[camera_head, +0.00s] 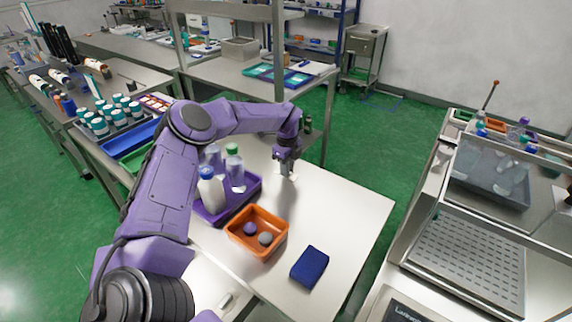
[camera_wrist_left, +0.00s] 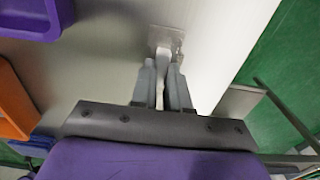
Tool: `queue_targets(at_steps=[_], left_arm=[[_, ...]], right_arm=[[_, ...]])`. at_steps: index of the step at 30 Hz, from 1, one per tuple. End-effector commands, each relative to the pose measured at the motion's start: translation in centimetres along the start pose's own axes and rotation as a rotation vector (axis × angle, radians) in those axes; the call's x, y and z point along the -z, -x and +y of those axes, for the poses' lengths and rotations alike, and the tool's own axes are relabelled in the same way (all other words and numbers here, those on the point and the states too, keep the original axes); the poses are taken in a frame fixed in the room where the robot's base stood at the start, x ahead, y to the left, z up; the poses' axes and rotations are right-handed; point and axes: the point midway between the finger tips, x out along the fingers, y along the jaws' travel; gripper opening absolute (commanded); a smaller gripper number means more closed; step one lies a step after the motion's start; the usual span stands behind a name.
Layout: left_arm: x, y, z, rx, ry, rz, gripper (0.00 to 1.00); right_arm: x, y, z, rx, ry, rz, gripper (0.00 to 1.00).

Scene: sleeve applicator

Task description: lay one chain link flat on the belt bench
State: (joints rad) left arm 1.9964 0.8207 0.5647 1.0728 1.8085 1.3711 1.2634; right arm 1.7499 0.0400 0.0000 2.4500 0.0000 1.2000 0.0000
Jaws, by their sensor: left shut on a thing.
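My left gripper (camera_head: 287,166) points down over the far part of the steel bench (camera_head: 345,205). In the left wrist view the gripper (camera_wrist_left: 165,78) has its fingers close together around a small pale grey piece, which seems to be the chain link (camera_wrist_left: 166,40). A flat, squarish metallic part of it shows beyond the fingertips, and a narrow part runs between them. I cannot tell whether it touches the bench top. The piece is very small in the head view. My right gripper is not in view.
Left of the gripper, a purple tray (camera_head: 250,190) holds capped bottles. An orange bin (camera_head: 240,241) with two balls and a dark blue box (camera_head: 310,267) stand nearer. The bench's right side is clear. A machine with a perforated plate (camera_head: 468,262) stands across a green floor gap.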

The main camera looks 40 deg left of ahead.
Motion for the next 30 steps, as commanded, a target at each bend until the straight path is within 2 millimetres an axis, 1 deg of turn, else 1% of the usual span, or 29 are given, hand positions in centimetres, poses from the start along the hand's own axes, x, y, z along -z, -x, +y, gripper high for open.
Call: queue_targets(at_steps=[5, 9, 10, 11, 12, 19, 21, 23, 26, 30], left_arm=[[0.0, 0.0, 0.0, 0.001, -0.001, 0.000, 0.00], [0.0, -0.5, 0.0, 0.001, -0.001, -0.001, 0.00], [0.0, -0.3, 0.0, 0.001, -0.001, -0.001, 0.25], [0.0, -0.2, 0.0, 0.001, -0.001, -0.001, 0.34], [0.0, -0.2, 0.0, 0.001, -0.001, -0.001, 0.40], [0.0, -0.2, 0.0, 0.000, -0.001, -0.001, 0.40], [0.0, 0.3, 0.0, 0.000, -0.001, -0.001, 0.40], [0.0, 0.7, -0.1, 0.004, -0.001, 0.000, 0.40], [0.0, 2.7, -0.1, 0.007, -0.001, 0.001, 0.40], [0.0, 6.5, -0.1, 0.006, -0.001, -0.001, 0.40]], right_arm=[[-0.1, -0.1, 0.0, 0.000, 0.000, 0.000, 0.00], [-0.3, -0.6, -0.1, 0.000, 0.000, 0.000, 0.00], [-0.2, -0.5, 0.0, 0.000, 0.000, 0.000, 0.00], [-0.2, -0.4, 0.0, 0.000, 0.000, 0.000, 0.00], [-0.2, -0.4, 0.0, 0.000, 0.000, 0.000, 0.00], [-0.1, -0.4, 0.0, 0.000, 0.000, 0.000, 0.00], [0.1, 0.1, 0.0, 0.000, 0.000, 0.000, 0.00], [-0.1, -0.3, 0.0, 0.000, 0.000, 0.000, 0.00], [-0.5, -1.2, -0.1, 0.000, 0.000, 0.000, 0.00], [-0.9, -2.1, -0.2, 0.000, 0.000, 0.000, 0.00]])
